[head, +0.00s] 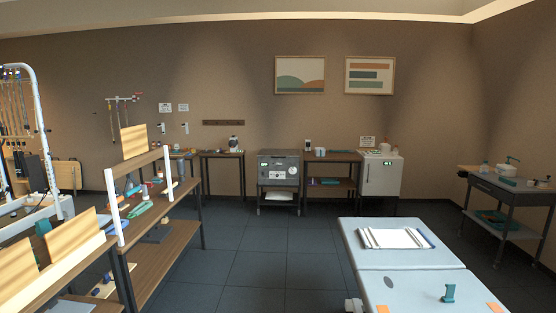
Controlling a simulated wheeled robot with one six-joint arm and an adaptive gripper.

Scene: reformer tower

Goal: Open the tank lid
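A grey metal box (278,170) with dials and labels on its front stands on a low wheeled stand against the far wall, near the middle of the head view. It looks like the tank. Its flat top (278,153) appears to be the lid and looks shut, but it is small at this distance. My gripper is not in view, so its state does not show.
A treatment table (390,255) blocks the lower right. Wooden shelves (170,240) line the left. A white cabinet (382,176) and small tables flank the grey box. A wheeled cart (510,195) stands at right. Dark floor (262,265) is clear between.

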